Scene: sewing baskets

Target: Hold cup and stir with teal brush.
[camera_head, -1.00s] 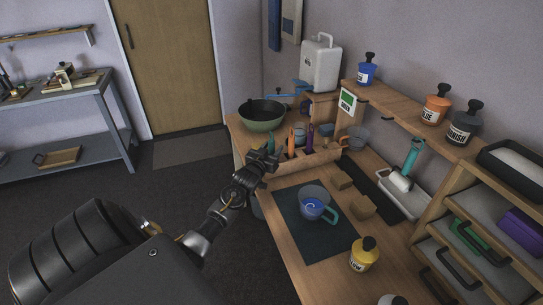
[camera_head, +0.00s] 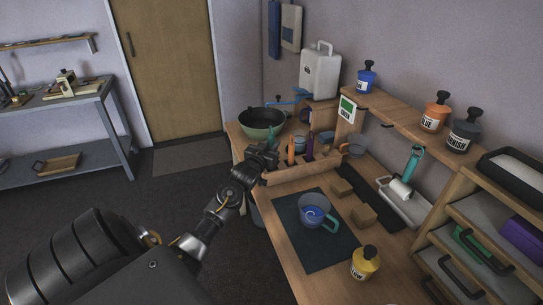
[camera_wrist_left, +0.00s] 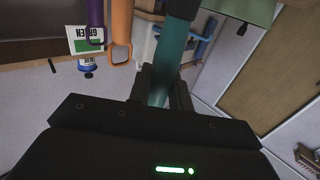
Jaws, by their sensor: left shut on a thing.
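The cup (camera_head: 312,222) is blue-grey with a teal handle on its right and blue liquid inside. It stands upright on the dark mat (camera_head: 289,215) on the wooden bench. My left gripper (camera_head: 264,154) is at the left end of the wooden tool rack, behind and left of the cup and apart from it. It is shut on the teal brush (camera_head: 272,124), whose handle sticks up above the fingers. In the left wrist view the teal brush (camera_wrist_left: 169,62) runs between the two fingers. Its lower end is hidden. My right gripper is not in view.
Orange and purple tools (camera_head: 309,146) stand in the rack (camera_head: 310,167) close beside the left gripper. A green bowl (camera_head: 262,123) is behind it. Tan blocks (camera_head: 363,213) and a yellow bottle (camera_head: 365,262) stand near the cup. The mat is otherwise clear.

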